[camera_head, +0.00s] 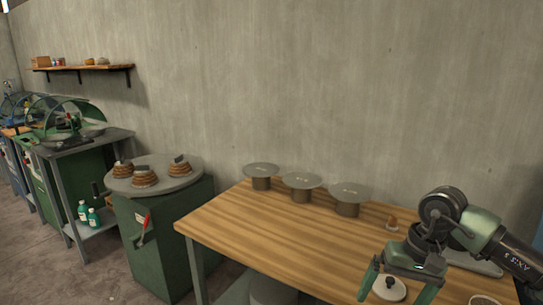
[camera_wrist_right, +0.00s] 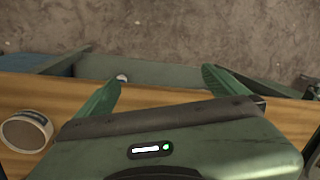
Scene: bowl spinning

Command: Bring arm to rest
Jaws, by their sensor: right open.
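My right arm (camera_head: 465,228) comes in from the right edge in the head view, over the front right part of the wooden table (camera_head: 262,232). Its green right gripper (camera_head: 396,297) points down and toward the viewer, with its two fingers spread apart. In the right wrist view the gripper (camera_wrist_right: 160,88) is also open, with nothing held between the fingers. Beyond the fingertips there are the table edge and the floor. My left gripper is not in view.
Three round metal stands (camera_head: 348,193) line the table's back. A green cabinet (camera_head: 160,240) bears several brown ringed pieces (camera_head: 144,176). The table's left middle is clear.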

